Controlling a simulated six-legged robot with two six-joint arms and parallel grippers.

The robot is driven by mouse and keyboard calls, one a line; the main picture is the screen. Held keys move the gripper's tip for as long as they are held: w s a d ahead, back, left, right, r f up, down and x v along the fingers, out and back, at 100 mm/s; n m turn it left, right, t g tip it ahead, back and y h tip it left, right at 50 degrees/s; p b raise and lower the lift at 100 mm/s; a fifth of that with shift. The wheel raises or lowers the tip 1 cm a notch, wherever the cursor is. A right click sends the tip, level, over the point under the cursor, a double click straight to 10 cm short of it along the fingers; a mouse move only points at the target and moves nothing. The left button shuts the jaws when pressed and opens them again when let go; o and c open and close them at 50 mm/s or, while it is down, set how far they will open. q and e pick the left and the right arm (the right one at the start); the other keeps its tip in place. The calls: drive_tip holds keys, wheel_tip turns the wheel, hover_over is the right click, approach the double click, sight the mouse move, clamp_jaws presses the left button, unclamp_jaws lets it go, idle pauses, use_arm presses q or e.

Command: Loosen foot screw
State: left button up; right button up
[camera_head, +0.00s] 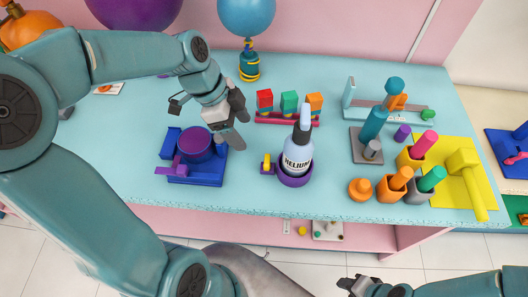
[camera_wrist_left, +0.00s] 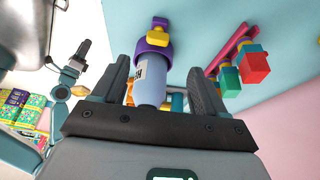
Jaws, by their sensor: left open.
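A small yellow screw (camera_head: 267,160) sticks out of the foot's left side. In the left wrist view the yellow screw (camera_wrist_left: 158,24) and purple foot (camera_wrist_left: 153,46) show beyond the fingers. My left gripper (camera_head: 236,122) is open and empty, left of the bottle and apart from it. In the left wrist view the bottle (camera_wrist_left: 150,85) appears between the fingers but lies beyond them. My right gripper (camera_head: 350,284) is low at the bottom edge, away from the table; its jaws are unclear.
A blue stand with a purple cylinder (camera_head: 195,145) is below and left of my left gripper. A rack with red, green and orange blocks (camera_head: 289,103) stands behind the bottle. Colored cups (camera_head: 390,188) and a yellow mat (camera_head: 450,150) are at right.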

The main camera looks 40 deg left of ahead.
sight(267, 163)
use_arm(q)
drive_tip(key=x, duration=1.2)
drive_tip(key=shift+w+d+f+p, duration=0.15)
drive_tip(key=shift+d+p, duration=0.15)
drive_tip(key=shift+p, duration=0.1)
drive_tip(key=shift+d+f, duration=0.15)
drive_tip(key=shift+s, duration=0.3)
drive_tip(key=shift+w+f, duration=0.15)
drive_tip(key=shift+w, duration=0.1)
drive_tip(key=shift+c, duration=0.9)
drive_tip(key=c, duration=0.9)
